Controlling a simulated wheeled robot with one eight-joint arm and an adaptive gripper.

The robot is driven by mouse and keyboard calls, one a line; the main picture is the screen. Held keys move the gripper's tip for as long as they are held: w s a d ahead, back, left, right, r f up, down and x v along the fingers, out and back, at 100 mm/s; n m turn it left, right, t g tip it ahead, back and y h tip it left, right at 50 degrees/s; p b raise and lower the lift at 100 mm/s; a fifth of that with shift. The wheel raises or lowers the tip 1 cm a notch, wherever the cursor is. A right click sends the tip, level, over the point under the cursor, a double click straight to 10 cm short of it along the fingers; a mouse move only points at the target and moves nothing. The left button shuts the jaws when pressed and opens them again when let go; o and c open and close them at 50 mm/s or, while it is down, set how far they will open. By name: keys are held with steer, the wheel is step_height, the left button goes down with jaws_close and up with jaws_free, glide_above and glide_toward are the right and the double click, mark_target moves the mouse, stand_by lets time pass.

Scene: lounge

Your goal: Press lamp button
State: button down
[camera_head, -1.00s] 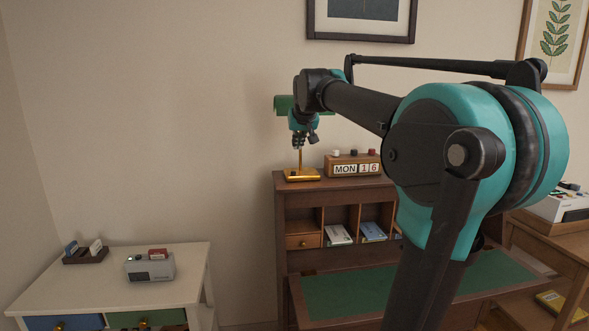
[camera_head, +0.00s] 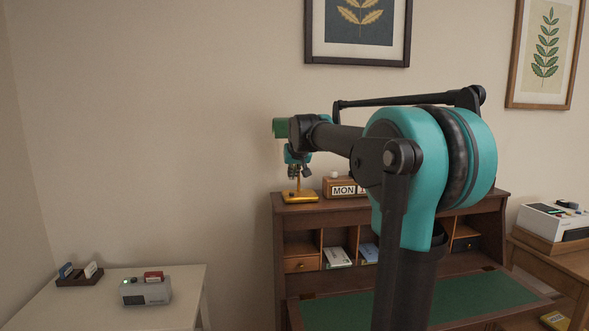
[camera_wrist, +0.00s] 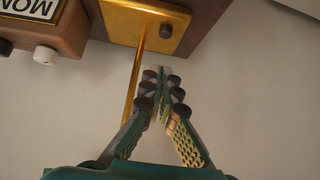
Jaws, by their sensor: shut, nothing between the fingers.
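The desk lamp has a green shade (camera_head: 280,128) partly hidden behind my arm, and a brass base (camera_head: 300,197) on top of the brown desk. In the wrist view its brass base (camera_wrist: 183,10) and thin stem (camera_wrist: 131,90) show, with a small dark round button (camera_wrist: 165,31) on the base. My gripper (camera_head: 298,174) is above the base, close to the stem. In the wrist view my gripper (camera_wrist: 162,73) has its fingertips together and empty, pointing toward the base near the button. It appears apart from the button.
A wooden calendar block (camera_head: 343,189) stands right of the lamp, with a white knob on top; its knob (camera_wrist: 45,54) shows in the wrist view. A pale table (camera_head: 185,300) with a grey device (camera_head: 147,290) is at left. The wall is behind the desk.

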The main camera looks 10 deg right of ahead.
mark_target(292, 197)
steer(key=f, duration=0.1)
steer(key=w+f, duration=0.1)
steer(key=f, duration=0.2)
steer(key=shift+w+f, duration=0.25)
steer(key=shift+f, duration=0.5)
